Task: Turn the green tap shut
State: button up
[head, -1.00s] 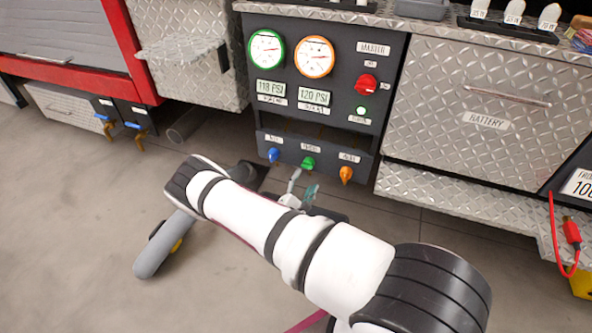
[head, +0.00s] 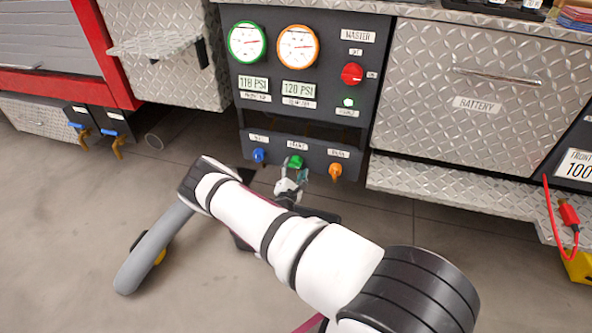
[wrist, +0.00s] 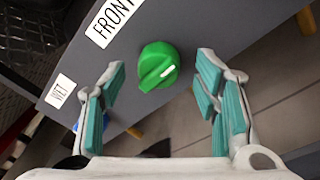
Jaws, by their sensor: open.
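The green tap (head: 295,161) sits on the dark lower panel, between a blue tap (head: 259,155) and an orange tap (head: 335,171). In the wrist view the green tap (wrist: 159,66) is a round knob with a white mark pointing to the lower left or upper right. My gripper (head: 291,182) is just in front of it. In the wrist view my gripper (wrist: 160,88) is open, with one teal-padded finger on each side of the knob and gaps between. No contact shows.
Above are two gauges, green-rimmed (head: 247,42) and orange-rimmed (head: 297,46), and a red master knob (head: 352,74). A lit green lamp (head: 348,102) is below it. A battery drawer (head: 478,90) stands to the right. Open floor (head: 60,220) lies at left.

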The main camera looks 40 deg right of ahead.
aim_at(296, 163)
jog(key=shift+b+x, duration=0.3)
jog(key=shift+x, duration=0.8)
jog(key=c, duration=1.1)
jog(key=shift+c, duration=0.2)
